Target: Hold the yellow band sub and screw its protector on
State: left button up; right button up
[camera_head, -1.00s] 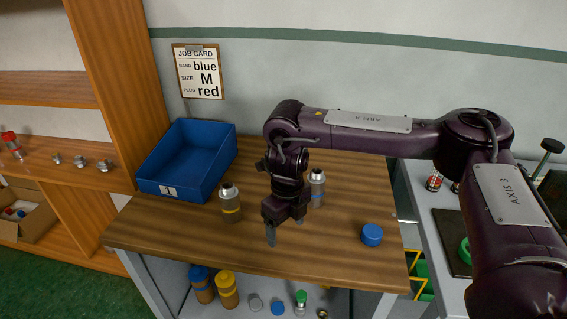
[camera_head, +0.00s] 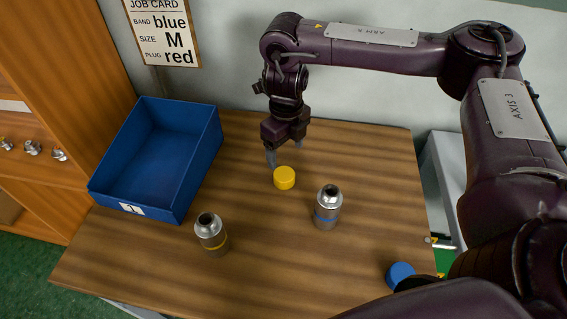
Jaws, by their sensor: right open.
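The yellow band sub (camera_head: 212,235) is a grey metal cylinder with a yellow ring. It stands upright on the wooden table, left of centre, with its narrower neck bare on top. A yellow cap (camera_head: 284,178), which looks like its protector, lies on the table farther back. My right gripper (camera_head: 285,160) points down just behind and above the yellow cap. Its fingers are apart with nothing between them; I cannot tell whether they touch the cap. My left gripper is out of view.
A blue band sub (camera_head: 327,208) stands upright right of the yellow cap. A blue cap (camera_head: 400,274) lies at the front right, close to my arm. A blue bin (camera_head: 178,207) stands at the left. The job card (camera_head: 163,33) hangs on the wall. The table's middle front is clear.

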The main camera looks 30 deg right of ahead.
aim_at(285, 174)
jog(key=shift+s, duration=0.25)
notch_tip(285, 174, down, 2)
jog(key=shift+w+f+b, duration=0.1)
jog(key=shift+f+b, duration=0.15)
jog(key=shift+b, duration=0.05)
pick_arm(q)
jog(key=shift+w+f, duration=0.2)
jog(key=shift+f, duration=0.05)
pick_arm(e)
jog(key=shift+f, duration=0.1)
notch_tip(285, 174, down, 5)
jog(key=shift+a+f, duration=0.1)
jog(key=shift+a, duration=0.05)
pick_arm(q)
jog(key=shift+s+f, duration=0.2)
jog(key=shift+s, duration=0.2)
pick_arm(e)
jog(key=shift+c, duration=0.4)
jog(key=c, duration=0.9)
